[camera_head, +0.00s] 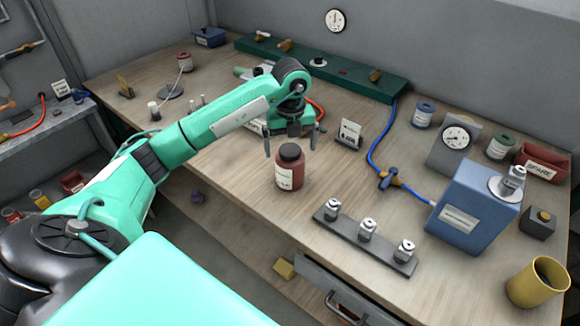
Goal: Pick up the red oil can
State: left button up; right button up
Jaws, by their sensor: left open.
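A dark red can (289,172) with a black cap and a white label stands upright on the wooden table, near its front edge. My left gripper (290,146) hangs over it from my green left arm. Its two grey fingers are spread apart, one at each side of the cap in the picture. I cannot tell whether the fingers touch the can. My right gripper is out of view.
A grey rack (364,243) with metal fittings lies to the right of the can. A blue box (472,212), a yellow cup (538,282) and a blue hose with a valve (388,179) are further right. A small sign (349,134) stands behind.

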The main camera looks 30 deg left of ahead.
aim_at(290, 150)
pick_arm(q)
jog(key=f, duration=0.1)
jog(key=f+p, duration=0.1)
jog(key=f, duration=0.1)
jog(key=f+p, duration=0.1)
jog(key=f, duration=0.1)
jog(key=shift+w+a, duration=0.3)
jog(key=shift+w, duration=0.05)
jog(key=shift+f, duration=0.25)
jog(key=c, duration=1.3)
